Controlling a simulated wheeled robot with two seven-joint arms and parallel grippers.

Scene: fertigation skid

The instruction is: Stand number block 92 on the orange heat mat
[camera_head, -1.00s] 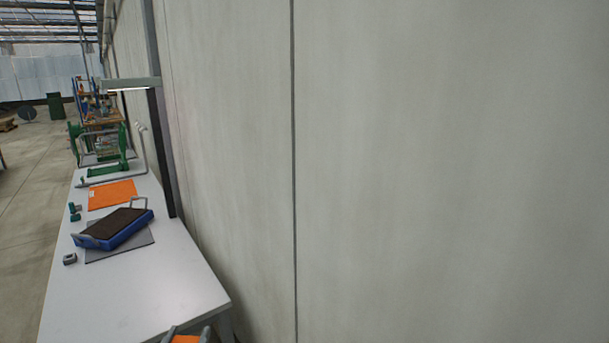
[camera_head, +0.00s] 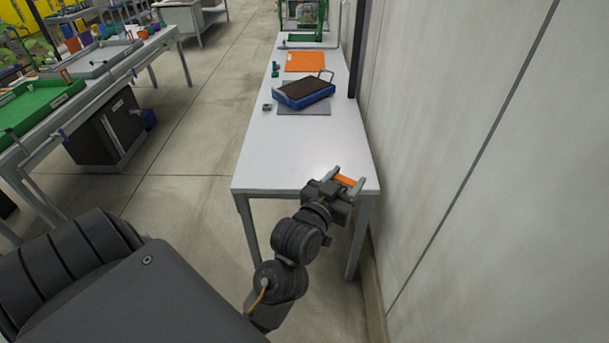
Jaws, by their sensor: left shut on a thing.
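My left gripper (camera_head: 348,178) is over the near right corner of the white table. It is shut on an orange block (camera_head: 345,181), which shows between its two fingers. No number can be read on the block from here, so I cannot confirm that it is block 92. The orange heat mat (camera_head: 305,62) lies flat on the far part of the table, well beyond the gripper, and its visible top is bare. My right gripper is not in view.
On the white table (camera_head: 290,155), a blue tray with dark filling (camera_head: 305,95) rests on a grey mat (camera_head: 318,109), between gripper and heat mat. A small grey thing (camera_head: 267,106) and green pieces (camera_head: 275,70) lie left. A wall (camera_head: 480,180) runs close along the right.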

